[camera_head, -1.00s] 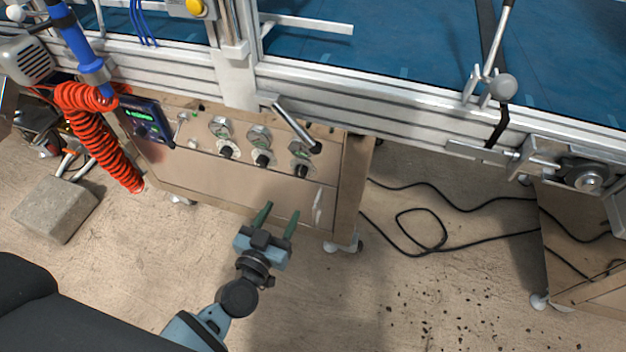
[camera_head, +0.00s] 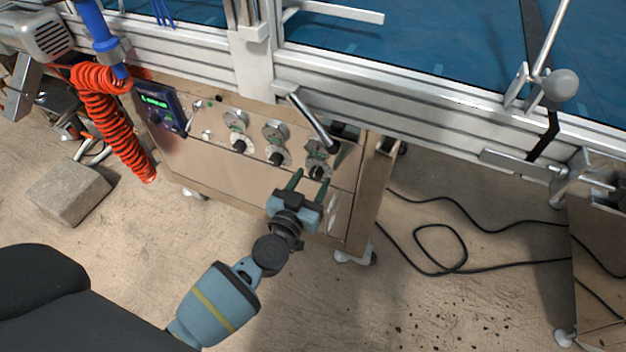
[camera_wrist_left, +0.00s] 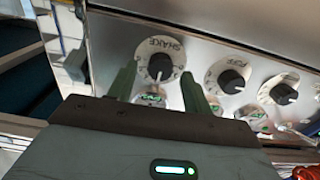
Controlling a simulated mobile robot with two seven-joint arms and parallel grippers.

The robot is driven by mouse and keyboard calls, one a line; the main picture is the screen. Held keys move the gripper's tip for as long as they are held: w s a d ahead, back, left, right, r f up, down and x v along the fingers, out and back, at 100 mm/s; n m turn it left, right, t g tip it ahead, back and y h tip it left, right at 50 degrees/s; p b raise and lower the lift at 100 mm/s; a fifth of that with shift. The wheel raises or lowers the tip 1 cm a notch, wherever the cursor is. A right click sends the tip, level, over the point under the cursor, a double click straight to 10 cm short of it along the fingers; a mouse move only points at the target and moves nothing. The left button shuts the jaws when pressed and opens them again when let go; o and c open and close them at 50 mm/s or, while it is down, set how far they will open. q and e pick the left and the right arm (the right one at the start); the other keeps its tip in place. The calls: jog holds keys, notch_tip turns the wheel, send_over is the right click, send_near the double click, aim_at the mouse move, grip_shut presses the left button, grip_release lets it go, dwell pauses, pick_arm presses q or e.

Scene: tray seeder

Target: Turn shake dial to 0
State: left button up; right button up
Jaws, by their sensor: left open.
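The shake dial is the rightmost black knob (camera_head: 317,172) on the control panel; its round white scale carries the word SHAKE, upside down in the left wrist view (camera_wrist_left: 160,66). A white pointer mark on the knob faces down in that picture; the scale numbers are too small to read. My left gripper (camera_head: 309,181) is open, with its green fingers pointing at the panel just below the dial. In the left wrist view the dial shows between the fingers (camera_wrist_left: 157,78). I cannot tell whether they touch it. My right gripper is not in view.
Two similar dials, a middle one (camera_head: 276,158) and a left one (camera_head: 240,146), sit beside the shake dial. Round gauges are above them. A metal lever (camera_head: 314,118) hangs over the panel's right part. A blue display box (camera_head: 160,106) and red coiled hose (camera_head: 104,115) are left.

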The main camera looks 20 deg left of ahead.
pick_arm(q)
jog(key=shift+w, duration=0.6)
jog(key=c, duration=1)
jog(key=shift+o, duration=0.2)
jog(key=n, duration=0.4)
jog(key=shift+n, duration=0.4)
jog(key=n, duration=0.4)
jog(key=shift+f+n, duration=0.1)
jog(key=shift+n, duration=0.2)
jog(key=n, duration=0.4)
jog(key=shift+a+f, duration=0.1)
jog(key=n, duration=0.4)
jog(key=shift+b, duration=0.35)
jog(key=shift+n, duration=0.4)
